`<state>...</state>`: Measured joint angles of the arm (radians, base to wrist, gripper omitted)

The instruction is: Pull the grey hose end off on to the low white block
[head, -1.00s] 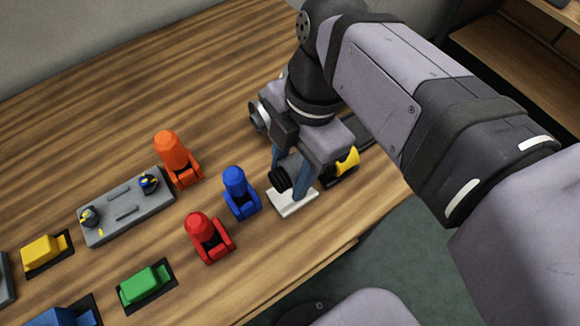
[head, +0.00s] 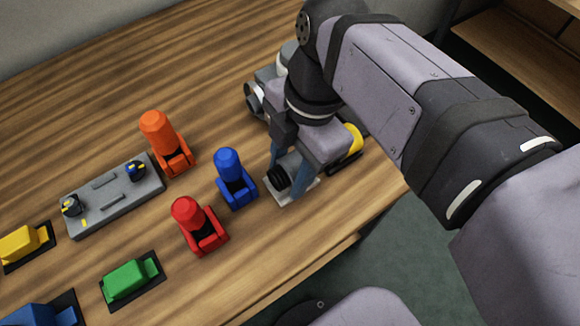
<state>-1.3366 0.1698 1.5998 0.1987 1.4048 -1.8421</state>
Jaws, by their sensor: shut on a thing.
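My gripper (head: 288,180) points down near the table's front edge, just right of the blue upright piece. Its blue-grey fingers are closed on the grey hose end (head: 280,178), whose dark ribbed end faces left. The hose end lies low between the fingers, directly over the low white block (head: 281,199). Whether it touches the block I cannot tell. The block is partly covered by the fingers and the hose end. The rest of the hose end is hidden behind my gripper.
A blue piece (head: 236,180) stands close to the left, with red (head: 198,226) and orange (head: 164,143) ones farther left. A grey panel (head: 112,194) lies beyond. A yellow-and-black part (head: 352,142) is right behind my gripper. The back left of the table is bare.

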